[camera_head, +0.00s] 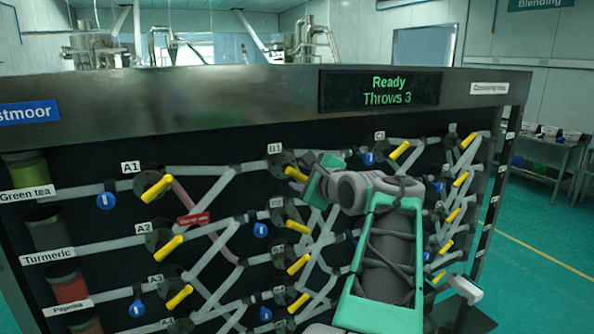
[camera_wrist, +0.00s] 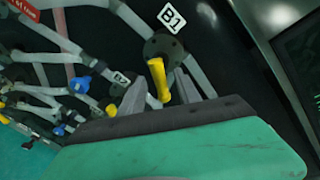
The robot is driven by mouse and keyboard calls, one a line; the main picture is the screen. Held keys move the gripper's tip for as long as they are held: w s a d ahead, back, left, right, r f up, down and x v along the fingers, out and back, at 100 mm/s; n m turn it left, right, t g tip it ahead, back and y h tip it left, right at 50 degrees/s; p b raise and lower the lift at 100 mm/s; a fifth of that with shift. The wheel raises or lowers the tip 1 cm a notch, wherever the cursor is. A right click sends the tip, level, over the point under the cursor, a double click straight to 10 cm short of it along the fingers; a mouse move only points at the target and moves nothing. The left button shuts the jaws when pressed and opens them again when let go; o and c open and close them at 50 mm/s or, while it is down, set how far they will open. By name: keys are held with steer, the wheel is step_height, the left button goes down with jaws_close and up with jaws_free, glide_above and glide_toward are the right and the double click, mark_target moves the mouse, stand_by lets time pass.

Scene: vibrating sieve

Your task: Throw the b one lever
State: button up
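The B1 lever is a short yellow handle on a dark round valve under a white "B1" label. It shows in the head view (camera_head: 296,173) at the upper middle of the panel and in the wrist view (camera_wrist: 158,80) at the centre. My gripper (camera_head: 309,178) is at the B1 lever, coming from its right in the head view. In the wrist view its two grey fingers (camera_wrist: 160,98) stand apart, one on each side of the lever, with gaps visible beside the handle. The lever's lower end reaches down between the fingers. Whether either finger touches it cannot be told.
The dark panel frame (camera_head: 240,95) carries grey pipes, blue tags and several other yellow levers, such as A1 (camera_head: 157,188) and the one below B1 (camera_head: 298,226). A display (camera_head: 380,91) reads "Ready, Throws 3". My forearm covers part of the panel's right-middle. Open green floor lies at the right.

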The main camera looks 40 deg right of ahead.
steer(key=shift+x, duration=1.45)
steer(key=shift+c, duration=0.4)
steer(key=shift+f, duration=0.1)
steer(key=c, duration=0.6)
steer(key=shift+f, duration=0.1)
jaws_close()
